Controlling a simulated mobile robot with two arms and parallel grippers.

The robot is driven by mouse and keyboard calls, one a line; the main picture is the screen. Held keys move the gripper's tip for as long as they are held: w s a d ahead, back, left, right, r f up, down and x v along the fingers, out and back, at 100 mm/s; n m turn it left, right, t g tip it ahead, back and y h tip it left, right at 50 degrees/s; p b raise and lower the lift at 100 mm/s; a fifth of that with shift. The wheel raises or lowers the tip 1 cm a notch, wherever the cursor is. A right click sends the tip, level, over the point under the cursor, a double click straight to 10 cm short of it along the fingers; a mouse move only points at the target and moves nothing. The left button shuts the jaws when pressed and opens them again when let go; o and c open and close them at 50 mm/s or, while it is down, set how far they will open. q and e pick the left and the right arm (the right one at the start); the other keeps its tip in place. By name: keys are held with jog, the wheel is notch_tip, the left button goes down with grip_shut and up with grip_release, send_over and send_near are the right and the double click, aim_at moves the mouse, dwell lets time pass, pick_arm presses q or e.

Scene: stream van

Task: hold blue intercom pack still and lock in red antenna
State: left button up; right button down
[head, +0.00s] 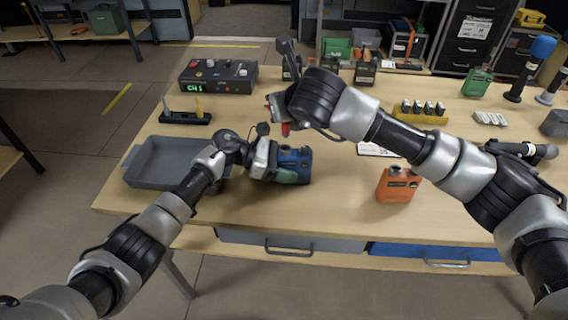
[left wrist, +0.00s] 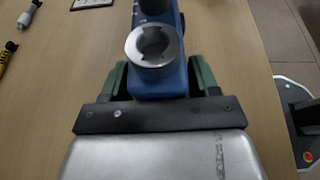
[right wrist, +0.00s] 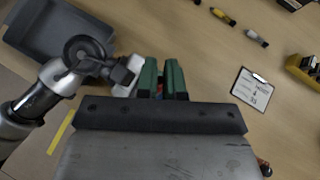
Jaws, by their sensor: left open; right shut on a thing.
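The blue intercom pack (head: 296,157) is on the wooden table, right of the grey tray in the head view. In the left wrist view the pack (left wrist: 172,82) shows a round metal socket (left wrist: 155,46) facing the camera. My left gripper (head: 278,165) is open, its green fingers on either side of the pack (left wrist: 158,82). My right gripper (head: 283,118) is shut on the red antenna (head: 285,129), up and beyond the pack. In the right wrist view its fingers (right wrist: 163,80) hide most of the antenna; a little red shows between them.
A grey tray (head: 142,181) is on the left. An orange pack (head: 388,190) stands on the right, near the front edge. A black stand (head: 182,117) and the CH1 box (head: 215,88) are behind. A clipboard (right wrist: 254,89) lies flat near my right gripper.

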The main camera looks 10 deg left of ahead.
pick_arm(q)
jog(key=c, duration=0.9)
jog(key=shift+o, duration=0.2)
pick_arm(e)
jog(key=shift+f, duration=1.2)
pick_arm(q)
jog(key=o, duration=0.4)
jog(key=c, duration=0.5)
